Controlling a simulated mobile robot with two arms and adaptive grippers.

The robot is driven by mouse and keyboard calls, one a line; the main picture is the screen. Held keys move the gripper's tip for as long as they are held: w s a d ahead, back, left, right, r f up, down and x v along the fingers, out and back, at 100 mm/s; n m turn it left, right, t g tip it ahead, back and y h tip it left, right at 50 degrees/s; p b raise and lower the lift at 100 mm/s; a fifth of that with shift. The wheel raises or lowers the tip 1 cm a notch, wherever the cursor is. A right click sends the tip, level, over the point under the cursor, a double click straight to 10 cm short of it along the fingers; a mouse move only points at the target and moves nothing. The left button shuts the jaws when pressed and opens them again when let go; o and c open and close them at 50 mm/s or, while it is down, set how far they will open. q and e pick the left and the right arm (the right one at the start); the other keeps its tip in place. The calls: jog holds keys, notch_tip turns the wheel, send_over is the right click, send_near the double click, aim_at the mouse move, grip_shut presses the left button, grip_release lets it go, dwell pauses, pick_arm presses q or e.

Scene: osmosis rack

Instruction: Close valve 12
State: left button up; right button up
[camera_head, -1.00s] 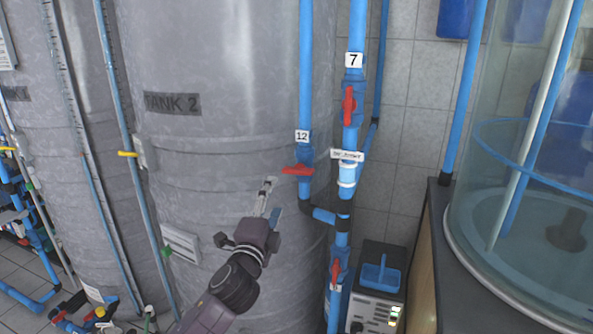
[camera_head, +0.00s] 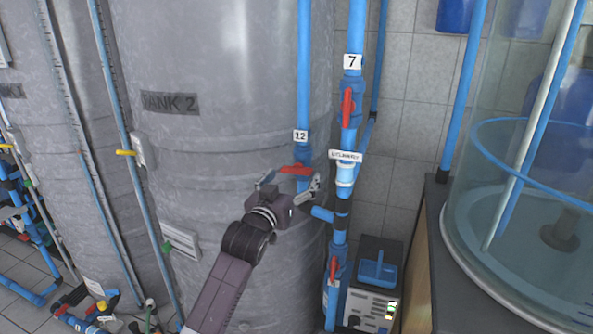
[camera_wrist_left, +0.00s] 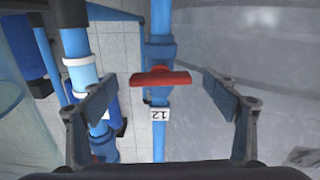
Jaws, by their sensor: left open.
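The red handle of valve 12 (camera_head: 296,169) sits crosswise on a vertical blue pipe in front of Tank 2, under the white "12" label (camera_head: 300,136). In the left wrist view the red handle (camera_wrist_left: 160,78) lies between the spread fingers, a little beyond their tips, and the "12" label (camera_wrist_left: 159,114) appears upside down. My left gripper (camera_head: 290,184) is open and empty just below and in front of the handle; it also shows in the left wrist view (camera_wrist_left: 171,80). I see no contact with the handle. My right gripper is not in view.
A parallel blue pipe to the right carries the red valve 7 handle (camera_head: 346,107) and a lower red handle (camera_head: 334,268). Tank 2 (camera_head: 215,60) stands close behind. A grey box device (camera_head: 372,305) and a clear round tank (camera_head: 540,200) stand to the right.

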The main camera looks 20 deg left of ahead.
aim_at(295, 174)
pick_arm(q)
jog(key=shift+w+d, duration=0.1)
jog(key=shift+w, duration=1.5)
jog(key=c, duration=1.2)
jog(key=shift+o, duration=0.2)
jog(key=shift+r+m+p, duration=0.1)
jog(key=shift+m+p, duration=0.3)
jog(key=shift+p, duration=0.25)
jog(key=o, duration=1.2)
jog(key=shift+c, duration=0.2)
